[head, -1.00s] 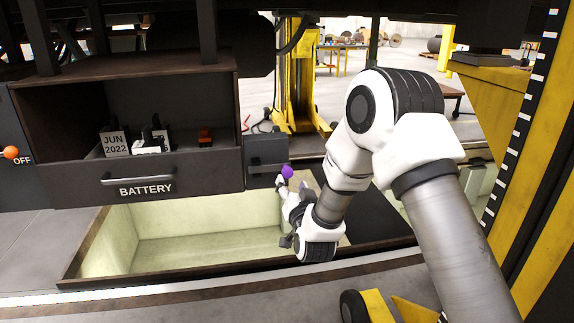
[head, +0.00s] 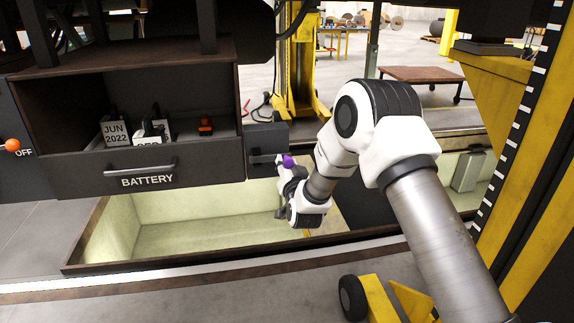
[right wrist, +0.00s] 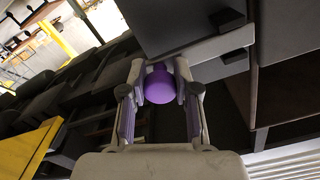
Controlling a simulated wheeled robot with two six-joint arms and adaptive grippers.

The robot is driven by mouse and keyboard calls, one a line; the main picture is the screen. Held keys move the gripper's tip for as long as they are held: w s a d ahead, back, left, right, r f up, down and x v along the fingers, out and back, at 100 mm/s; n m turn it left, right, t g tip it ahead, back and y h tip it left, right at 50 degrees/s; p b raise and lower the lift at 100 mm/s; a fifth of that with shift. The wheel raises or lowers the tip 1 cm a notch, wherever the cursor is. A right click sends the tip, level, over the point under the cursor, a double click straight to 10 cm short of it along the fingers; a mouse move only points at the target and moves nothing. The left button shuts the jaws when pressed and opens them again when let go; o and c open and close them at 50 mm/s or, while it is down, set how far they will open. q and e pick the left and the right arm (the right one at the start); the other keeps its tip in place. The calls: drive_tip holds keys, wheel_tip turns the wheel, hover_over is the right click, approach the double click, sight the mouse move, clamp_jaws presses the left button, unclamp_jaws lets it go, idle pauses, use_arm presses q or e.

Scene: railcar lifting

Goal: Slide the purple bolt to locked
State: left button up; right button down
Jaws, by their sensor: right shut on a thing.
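The purple bolt knob (head: 288,161) sits at the front of a small dark box (head: 266,138) to the right of the battery drawer. In the right wrist view the round purple knob (right wrist: 160,86) lies between the two fingers of my right gripper (right wrist: 160,90), which is shut on it. In the head view my right gripper (head: 286,172) reaches the knob from below right, partly hidden by its own wrist. Any lock marking by the bolt is not readable. My left gripper is not in view.
The open battery drawer (head: 100,183) holds a JUN 2022 block (head: 115,133) and other small items. An orange knob (head: 13,145) marked OFF is at far left. Below lies an open pit (head: 190,225). A yellow striped post (head: 500,190) stands at right.

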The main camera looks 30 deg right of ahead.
sight(267, 161)
drive_tip(key=shift+w+a+f, duration=0.1)
drive_tip(key=shift+w+a, duration=0.05)
drive_tip(key=shift+a, duration=0.2)
drive_tip(key=a+b, duration=0.1)
drive_tip(key=a, duration=0.1)
drive_tip(key=w+a, duration=0.1)
drive_tip(key=a, duration=0.1)
drive_tip(key=shift+w+b, duration=0.1)
drive_tip(key=shift+b, duration=0.25)
drive_tip(key=shift+d, duration=0.15)
drive_tip(key=c, duration=1.1)
unclamp_jaws()
drive_tip(key=shift+c, duration=0.2)
drive_tip(key=o, duration=0.3)
drive_tip(key=shift+a, duration=0.3)
